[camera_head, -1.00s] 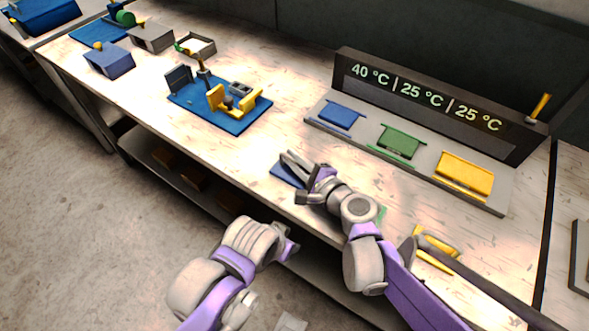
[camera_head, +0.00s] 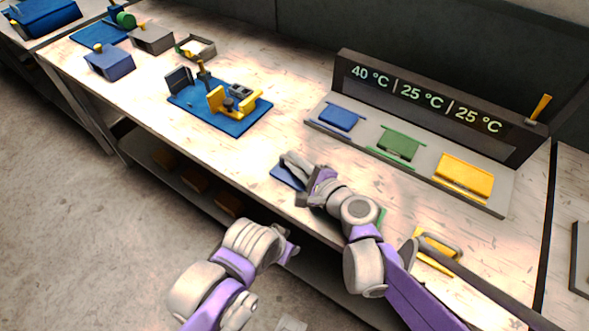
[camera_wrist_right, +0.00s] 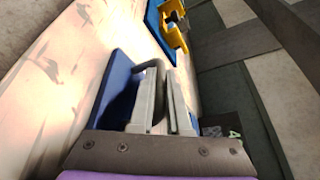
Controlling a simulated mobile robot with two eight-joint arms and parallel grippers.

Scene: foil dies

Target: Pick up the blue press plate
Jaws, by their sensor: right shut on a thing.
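A blue press plate (camera_head: 284,177) lies at the front edge of the bench, partly hidden by my right gripper (camera_head: 290,163). In the right wrist view the blue plate (camera_wrist_right: 117,88) shows beside the fingers, with a grey handle-like part near them. The right gripper (camera_wrist_right: 167,100) is shut on the plate, its fingers close together. I cannot tell whether the plate is clear of the bench. My left gripper (camera_head: 290,250) hangs in front of the bench, away from the plate; its fingers are not clear enough to judge.
A heating station (camera_head: 420,165) holds blue, green and yellow pieces under a temperature display (camera_head: 428,97). A blue fixture board (camera_head: 220,108) with yellow parts stands to the left. A yellow-handled tool (camera_head: 438,245) lies at right. The bench between board and station is clear.

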